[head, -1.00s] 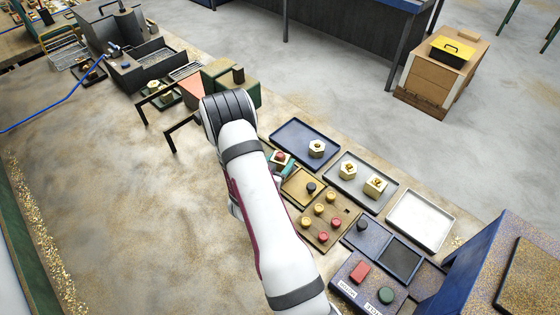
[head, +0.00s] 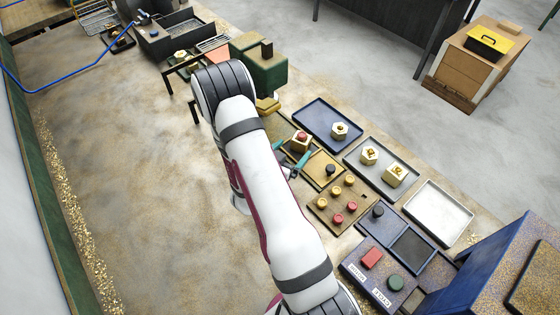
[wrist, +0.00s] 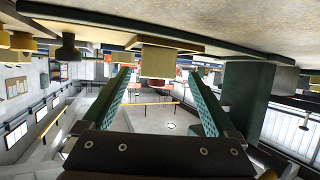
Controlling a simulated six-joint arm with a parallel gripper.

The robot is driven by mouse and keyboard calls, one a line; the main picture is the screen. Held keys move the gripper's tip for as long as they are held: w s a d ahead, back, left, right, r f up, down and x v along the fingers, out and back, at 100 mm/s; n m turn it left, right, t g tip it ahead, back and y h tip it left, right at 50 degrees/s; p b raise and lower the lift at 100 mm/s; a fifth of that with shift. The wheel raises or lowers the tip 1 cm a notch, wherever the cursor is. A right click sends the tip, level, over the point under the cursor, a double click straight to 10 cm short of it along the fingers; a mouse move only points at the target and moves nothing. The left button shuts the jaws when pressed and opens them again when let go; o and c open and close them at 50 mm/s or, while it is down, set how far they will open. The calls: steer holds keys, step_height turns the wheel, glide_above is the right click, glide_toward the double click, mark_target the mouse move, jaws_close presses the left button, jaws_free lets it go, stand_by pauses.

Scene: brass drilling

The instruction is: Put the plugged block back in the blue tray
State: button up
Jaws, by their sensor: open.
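The plugged block, a brass block with a red plug on top (head: 300,144), stands on a small flat plate left of the plug board. In the upside-down wrist view the block (wrist: 165,60) is ahead between the fingertips, its red plug pointing down in the picture. My gripper (head: 287,159) is open and empty, its teal fingers close to the block. In the wrist view my gripper (wrist: 158,75) shows gaps on both sides of the block. The blue tray (head: 315,113) lies behind the block to the right, with one hexagonal brass part (head: 339,131) in it.
A grey tray (head: 376,181) holds two brass parts. An empty white tray (head: 438,213) lies beyond it. A plug board (head: 334,216) with yellow and red plugs and a button box (head: 362,284) stand in front. A green machine (head: 268,72) rises left of the blue tray.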

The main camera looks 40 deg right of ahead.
steer(key=v, duration=0.9)
steer(key=shift+s+a+r, duration=0.1)
steer(key=shift+s+a, duration=0.05)
steer(key=shift+a, duration=0.1)
steer(key=shift+w+a+y, duration=0.2)
steer(key=shift+w+y, duration=0.05)
steer(key=shift+y, duration=0.05)
steer(key=w+a+r+n+t+y, duration=0.1)
steer(key=w+a+r+y, duration=0.15)
steer(key=a+y, duration=0.35)
steer(key=w+a+r+t+y, duration=0.1)
steer(key=w+a+y, duration=0.25)
steer(key=a, duration=0.45)
steer(key=s+a+r+n+g+y, duration=0.3)
steer(key=s+a+r+n+y, duration=0.2)
steer(key=s+a+r, duration=0.2)
steer(key=s+a, duration=0.1)
steer(key=s, duration=0.1)
steer(key=shift+s+r, duration=0.15)
steer(key=shift+s, duration=0.15)
steer(key=shift+o, duration=0.4)
steer(key=s+r+n+g, duration=0.1)
steer(key=s+r+g, duration=0.1)
steer(key=s, duration=0.5)
steer(key=s+d+r+n+g, duration=0.1)
steer(key=s+r+g, duration=0.1)
steer(key=s, duration=0.5)
steer(key=shift+d+r+h, duration=0.15)
steer(key=shift+d+h, duration=0.2)
